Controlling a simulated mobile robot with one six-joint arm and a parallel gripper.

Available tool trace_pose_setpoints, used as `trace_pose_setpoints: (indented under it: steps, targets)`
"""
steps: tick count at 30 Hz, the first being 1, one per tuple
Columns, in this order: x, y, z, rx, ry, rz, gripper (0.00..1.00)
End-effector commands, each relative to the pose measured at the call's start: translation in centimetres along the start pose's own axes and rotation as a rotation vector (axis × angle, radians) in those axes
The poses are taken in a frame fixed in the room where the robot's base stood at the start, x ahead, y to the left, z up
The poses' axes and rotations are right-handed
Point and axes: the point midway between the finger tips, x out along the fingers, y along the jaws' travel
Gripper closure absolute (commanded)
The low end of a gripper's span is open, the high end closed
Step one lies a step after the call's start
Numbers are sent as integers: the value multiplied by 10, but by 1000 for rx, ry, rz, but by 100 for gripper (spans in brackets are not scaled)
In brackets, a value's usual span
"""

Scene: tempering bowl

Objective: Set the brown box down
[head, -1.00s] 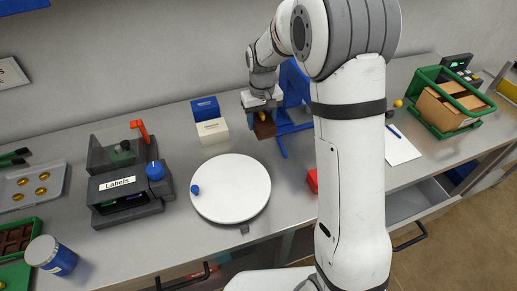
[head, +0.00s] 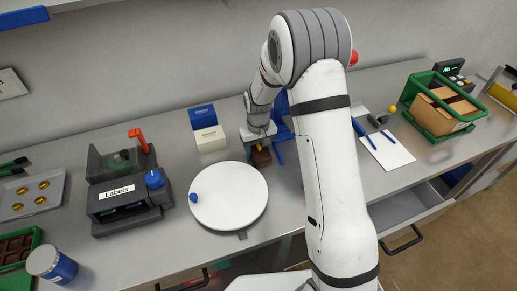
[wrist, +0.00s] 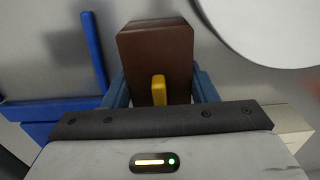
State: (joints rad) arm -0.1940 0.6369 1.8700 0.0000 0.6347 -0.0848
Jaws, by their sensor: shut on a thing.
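The brown box (head: 261,157) is in my gripper (head: 260,140), just behind the right rear edge of the round white turntable (head: 229,212). In the wrist view the brown box (wrist: 155,48) sits between my gripper's blue fingers (wrist: 159,92), with a yellow piece (wrist: 158,90) on its near side. My gripper is shut on the box. Whether its underside touches the steel table (head: 290,195) cannot be told.
A white box (head: 211,140) and a blue box (head: 202,117) stand to the left. A blue stand (head: 283,122) is close on the right, partly behind my arm. A blue knob (head: 193,198) sits on the turntable. A label machine (head: 125,190) is further left.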

Motion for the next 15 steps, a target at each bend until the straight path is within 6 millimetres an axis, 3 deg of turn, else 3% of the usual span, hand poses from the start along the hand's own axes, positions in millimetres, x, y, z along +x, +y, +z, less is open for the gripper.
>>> trace_pose_setpoints:
  steps: [3, 4, 11, 15]
  targets:
    - [5, 0, 0, 0, 0, 0, 69]
    - [4, 0, 0, 0, 0, 0, 46]
    - [3, 0, 0, -1, 0, 0, 28]
    - [3, 0, 0, -1, 0, 0, 26]
